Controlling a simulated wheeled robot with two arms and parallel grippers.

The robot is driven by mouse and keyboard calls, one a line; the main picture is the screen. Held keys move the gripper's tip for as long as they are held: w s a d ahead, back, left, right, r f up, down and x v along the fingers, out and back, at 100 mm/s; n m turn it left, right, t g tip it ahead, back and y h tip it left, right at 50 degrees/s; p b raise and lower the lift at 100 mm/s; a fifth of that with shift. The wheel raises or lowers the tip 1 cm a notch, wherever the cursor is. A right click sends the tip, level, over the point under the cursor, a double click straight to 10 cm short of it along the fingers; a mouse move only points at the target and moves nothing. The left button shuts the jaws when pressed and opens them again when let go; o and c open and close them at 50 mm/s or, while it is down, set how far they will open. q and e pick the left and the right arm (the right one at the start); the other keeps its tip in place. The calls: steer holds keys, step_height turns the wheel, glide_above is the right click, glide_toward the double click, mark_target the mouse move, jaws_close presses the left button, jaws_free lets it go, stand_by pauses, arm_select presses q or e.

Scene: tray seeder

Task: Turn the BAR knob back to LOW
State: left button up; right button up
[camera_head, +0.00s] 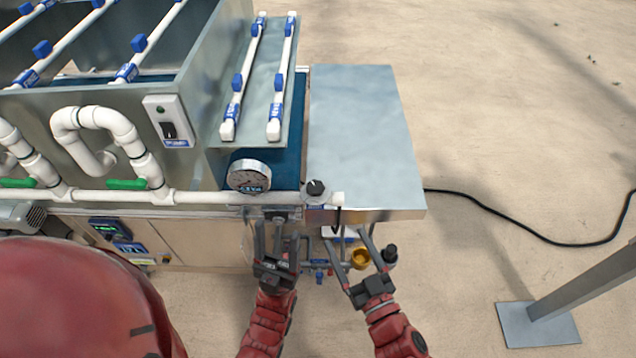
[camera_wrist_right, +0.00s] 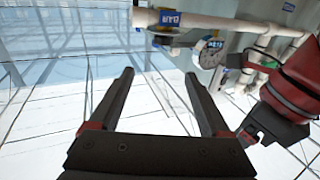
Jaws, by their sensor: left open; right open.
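A round black knob (camera_head: 315,187) with a light pointer mark sits at the right end of the white pipe, by the metal table's front left corner. A small blue label lies just below it; its setting is too small to read. In the right wrist view a blue label (camera_wrist_right: 169,18) reading BAR hangs at top centre. My left gripper (camera_head: 278,228) is open in front of the pipe, left of and below the knob. My right gripper (camera_head: 344,237) is open below the table's front edge, right of and below the knob. Its jaws (camera_wrist_right: 159,75) are empty. Neither touches the knob.
A pressure gauge (camera_head: 249,176) stands left of the knob. A PUMP switch box (camera_head: 167,122) is on the machine's front. A yellow round part (camera_head: 360,258) and another black knob (camera_head: 390,253) lie close to the right gripper. The metal table top (camera_head: 362,130) is bare.

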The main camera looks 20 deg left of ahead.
mark_target(319, 193)
steer(key=shift+h, duration=0.4)
steer(key=p+x, duration=0.1)
steer(key=x, duration=0.4)
steer(key=p+x, duration=0.2)
steer(key=x, duration=0.3)
steer(key=p+x, duration=0.1)
steer(key=x, duration=0.4)
steer(key=shift+a+f, duration=0.25)
steer(key=shift+a, duration=0.35)
steer(key=shift+x, duration=0.75)
steer(key=shift+f, duration=0.15)
